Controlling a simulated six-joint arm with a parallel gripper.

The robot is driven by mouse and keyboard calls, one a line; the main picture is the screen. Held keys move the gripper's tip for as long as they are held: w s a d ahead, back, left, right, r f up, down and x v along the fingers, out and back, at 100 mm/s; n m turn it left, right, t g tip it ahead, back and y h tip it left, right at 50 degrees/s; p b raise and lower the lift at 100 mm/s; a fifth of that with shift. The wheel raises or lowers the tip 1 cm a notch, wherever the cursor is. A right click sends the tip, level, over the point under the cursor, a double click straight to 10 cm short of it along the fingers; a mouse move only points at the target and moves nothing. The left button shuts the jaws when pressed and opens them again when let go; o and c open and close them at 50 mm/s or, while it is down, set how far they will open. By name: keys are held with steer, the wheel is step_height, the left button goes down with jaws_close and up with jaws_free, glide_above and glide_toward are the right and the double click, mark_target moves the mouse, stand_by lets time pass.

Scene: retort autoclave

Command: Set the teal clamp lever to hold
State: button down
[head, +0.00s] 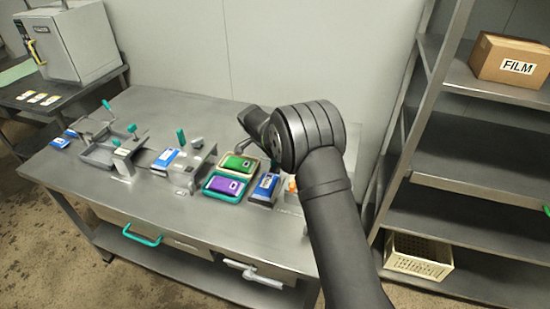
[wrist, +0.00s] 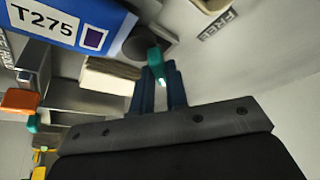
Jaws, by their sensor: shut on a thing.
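In the wrist view my gripper (wrist: 160,80) has its two dark blue fingers closed around a teal lever tip (wrist: 155,62), taken to be the clamp lever. A dark round part lies just behind the tip. A small FREE label (wrist: 219,24) is on the grey surface up and right of the fingers. In the head view my arm covers the fingers and the lever, so the lever's angle is hard to tell.
A blue T275 pack (wrist: 70,22) is close at upper left in the wrist view. The steel bench (head: 90,190) holds green (head: 237,163) and purple (head: 225,185) packs in trays, plus fixtures with teal knobs at left. Shelving (head: 480,185) stands right.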

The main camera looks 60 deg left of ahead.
steer(key=shift+m, duration=0.6)
steer(key=c, duration=1.4)
jaws_free()
steer(key=shift+c, duration=0.2)
steer(key=shift+r, duration=0.1)
steer(key=v, duration=1.7)
steer(key=shift+a, duration=0.4)
steer(key=x, duration=1.7)
steer(key=shift+d, duration=0.35)
